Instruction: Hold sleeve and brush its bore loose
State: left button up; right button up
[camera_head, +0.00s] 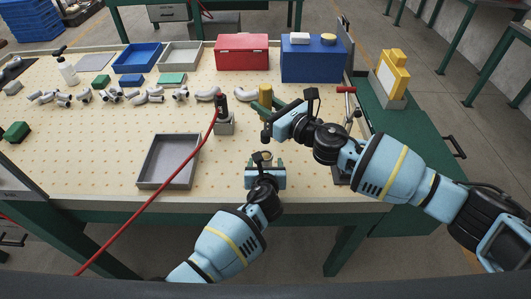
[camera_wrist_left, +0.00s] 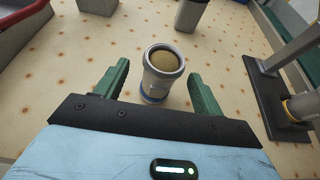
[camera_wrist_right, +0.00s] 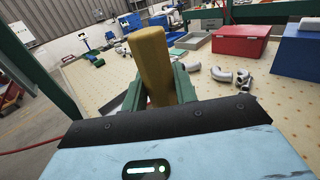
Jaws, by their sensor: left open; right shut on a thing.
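The sleeve (camera_wrist_left: 163,80) is a short grey cylinder with a brown, sandy-looking top. It stands upright on the pegboard-like bench, and its top shows in the head view (camera_head: 266,156). My left gripper (camera_wrist_left: 158,72) is open, with one green finger on each side of the sleeve and visible gaps between. It is low at the bench's front edge in the head view (camera_head: 265,167). My right gripper (camera_head: 270,103) is shut on an ochre cylinder (camera_wrist_right: 150,60), seemingly the brush, held upright behind the sleeve. The sleeve's inside is not clear.
A grey tray (camera_head: 141,167) lies left of the sleeve. A holder with a black tool (camera_head: 222,104) and red hose stands behind. A red-handled post stand (camera_head: 347,103) is at right. Pipe castings (camera_head: 155,95), a red toolbox (camera_head: 242,55) and blue box (camera_head: 312,65) stand farther back.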

pick_arm(q)
jog(key=shift+s+r, duration=0.1)
jog(key=shift+s, duration=0.05)
jog(key=shift+v, duration=3.6)
jog(key=shift+s, duration=0.15)
pick_arm(e)
jog(key=shift+s, duration=0.1)
